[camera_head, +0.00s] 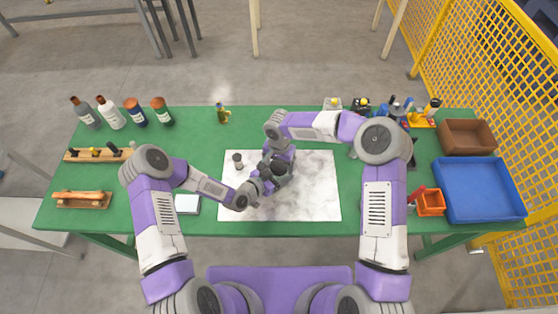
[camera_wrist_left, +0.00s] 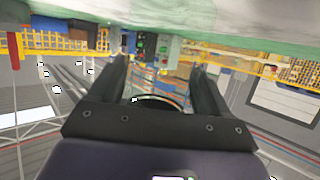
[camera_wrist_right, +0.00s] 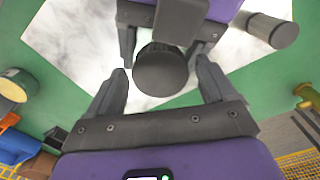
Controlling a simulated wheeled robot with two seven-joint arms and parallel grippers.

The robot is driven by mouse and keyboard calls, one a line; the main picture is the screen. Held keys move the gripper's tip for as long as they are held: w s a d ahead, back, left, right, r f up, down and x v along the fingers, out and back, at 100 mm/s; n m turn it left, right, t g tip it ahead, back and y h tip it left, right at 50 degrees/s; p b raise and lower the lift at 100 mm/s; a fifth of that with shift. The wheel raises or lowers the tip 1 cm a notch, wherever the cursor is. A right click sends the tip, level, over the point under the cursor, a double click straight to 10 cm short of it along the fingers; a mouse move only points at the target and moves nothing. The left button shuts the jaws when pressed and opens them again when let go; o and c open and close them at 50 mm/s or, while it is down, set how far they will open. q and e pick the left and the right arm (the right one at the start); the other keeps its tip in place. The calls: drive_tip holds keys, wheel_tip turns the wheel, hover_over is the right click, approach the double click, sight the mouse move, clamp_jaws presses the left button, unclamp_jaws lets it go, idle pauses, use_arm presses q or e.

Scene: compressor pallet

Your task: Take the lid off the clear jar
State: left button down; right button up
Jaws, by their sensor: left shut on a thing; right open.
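A round dark lid (camera_wrist_right: 160,72) shows from above in the right wrist view. The jar body under it is hidden there. My left gripper (camera_wrist_left: 165,66) is shut on the jar, whose dark round rim shows low between its fingers; the glass can hardly be made out. In the head view my left gripper (camera_head: 262,180) and right gripper (camera_head: 279,162) meet above the marble mat and hide most of the jar. My right gripper (camera_wrist_right: 162,76) is open, with a fingertip on each side of the lid and gaps between.
A small grey jar with a dark cap (camera_head: 237,159) stands on the marble mat (camera_head: 315,195), left of the grippers. Bottles (camera_head: 110,113) and wooden racks (camera_head: 83,200) stand on the left. A blue tray (camera_head: 480,190) and brown bin (camera_head: 467,136) are on the right.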

drive_tip(key=c, duration=1.1)
drive_tip(key=shift+n, duration=1.8)
drive_tip(key=o, duration=1.2)
drive_tip(key=shift+r, duration=0.1)
